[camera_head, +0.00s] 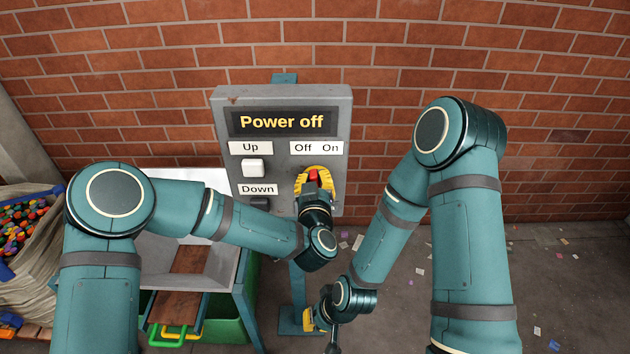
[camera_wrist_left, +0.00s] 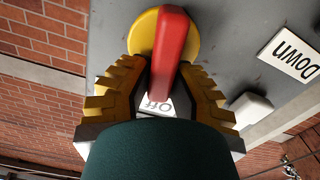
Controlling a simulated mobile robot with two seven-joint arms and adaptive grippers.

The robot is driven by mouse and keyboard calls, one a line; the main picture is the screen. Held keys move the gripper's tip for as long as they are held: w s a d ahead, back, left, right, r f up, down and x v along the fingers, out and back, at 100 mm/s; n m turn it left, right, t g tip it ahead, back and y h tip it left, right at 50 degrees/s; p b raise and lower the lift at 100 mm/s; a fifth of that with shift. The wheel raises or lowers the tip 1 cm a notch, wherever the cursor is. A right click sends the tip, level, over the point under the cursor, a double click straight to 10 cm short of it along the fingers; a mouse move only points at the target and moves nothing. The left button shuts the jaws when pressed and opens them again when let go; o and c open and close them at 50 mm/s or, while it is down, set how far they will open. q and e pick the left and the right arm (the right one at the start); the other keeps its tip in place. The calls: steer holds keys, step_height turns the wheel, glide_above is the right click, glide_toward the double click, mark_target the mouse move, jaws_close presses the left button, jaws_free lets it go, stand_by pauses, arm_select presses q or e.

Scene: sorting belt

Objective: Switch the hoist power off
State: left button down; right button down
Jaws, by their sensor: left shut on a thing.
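A grey control box (camera_head: 218,130) on a post carries a display (camera_head: 282,122) that reads "Power off". Below its "Off" and "On" labels (camera_head: 316,148) is a rotary switch with a red handle (camera_head: 313,176) on a yellow disc.
A white "Up" button (camera_head: 253,168) and a dark "Down" button (camera_head: 259,203) sit left of the switch. A brick wall (camera_head: 400,60) stands behind. A chute (camera_head: 205,262) and a sack of coloured pieces (camera_head: 22,225) are at left. Scraps litter the floor at right.

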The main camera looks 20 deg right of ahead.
arm_select(q)
steer(key=n+b, duration=0.3)
steer(key=b, duration=0.2)
steer(key=shift+w+a+f+n, duration=0.2)
steer(key=shift+a+n, duration=0.1)
steer(key=shift+n, duration=0.1)
steer(key=shift+a+r+n+b, duration=0.1)
steer(key=shift+n+b, duration=0.8)
steer(key=shift+b, duration=0.1)
steer(key=c, duration=0.9)
jaws_free()
steer(key=shift+o, duration=0.2)
steer(key=v, duration=0.7)
steer(key=shift+s, duration=0.2)
